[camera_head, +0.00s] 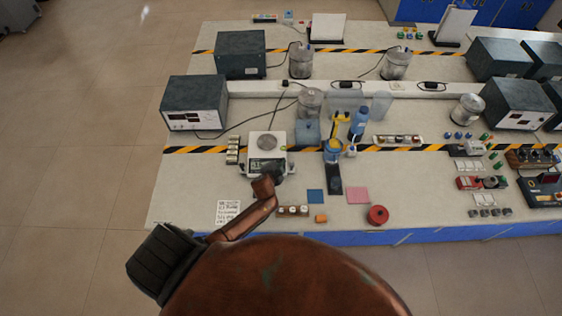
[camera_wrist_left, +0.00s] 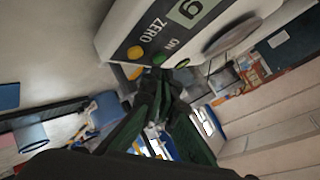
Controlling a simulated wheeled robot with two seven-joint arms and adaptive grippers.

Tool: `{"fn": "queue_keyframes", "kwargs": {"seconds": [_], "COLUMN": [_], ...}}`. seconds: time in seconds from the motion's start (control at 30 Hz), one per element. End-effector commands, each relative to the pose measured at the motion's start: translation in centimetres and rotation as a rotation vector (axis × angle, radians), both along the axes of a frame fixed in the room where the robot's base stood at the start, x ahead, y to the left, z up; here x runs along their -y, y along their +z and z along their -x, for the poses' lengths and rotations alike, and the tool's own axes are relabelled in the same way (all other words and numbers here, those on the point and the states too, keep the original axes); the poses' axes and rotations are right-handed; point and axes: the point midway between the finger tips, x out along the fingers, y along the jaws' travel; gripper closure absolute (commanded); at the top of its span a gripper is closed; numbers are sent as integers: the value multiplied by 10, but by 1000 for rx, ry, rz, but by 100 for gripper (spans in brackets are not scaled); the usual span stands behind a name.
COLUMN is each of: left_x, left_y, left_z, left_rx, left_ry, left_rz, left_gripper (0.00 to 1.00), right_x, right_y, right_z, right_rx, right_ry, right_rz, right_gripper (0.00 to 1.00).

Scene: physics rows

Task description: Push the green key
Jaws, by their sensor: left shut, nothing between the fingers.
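The white balance (camera_head: 282,148) stands on the bench with a round metal pan, and its front faces my left arm. In the left wrist view the balance (camera_wrist_left: 115,38) shows close up, with a "ZERO" label and small round keys along its front. The green key (camera_wrist_left: 159,59) sits between yellow or orange keys. My left gripper (camera_wrist_left: 164,76) is shut and empty, its dark fingertips just at or in front of the green key; I cannot tell whether they touch. In the head view this gripper (camera_head: 270,177) is at the balance's front edge, hiding part of it. My right gripper is not seen.
A blue mat (camera_head: 316,196), a pink mat (camera_head: 358,195) and a red round object (camera_head: 377,215) lie right of the arm. Small weights (camera_head: 292,210) lie near the bench edge. A paper sheet (camera_head: 228,212) lies left. Bottles stand behind.

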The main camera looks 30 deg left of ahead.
Motion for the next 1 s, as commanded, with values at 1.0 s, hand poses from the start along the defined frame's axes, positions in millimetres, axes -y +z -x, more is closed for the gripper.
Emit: {"fn": "queue_keyframes", "kwargs": {"seconds": [1.0], "left_x": [6], "left_y": [56], "left_z": [9], "left_rx": [0], "left_ry": [0], "left_rz": [0], "left_gripper": [100], "right_x": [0], "right_y": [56], "right_z": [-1], "right_rx": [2], "right_ry": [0], "right_rz": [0], "right_gripper": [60]}}
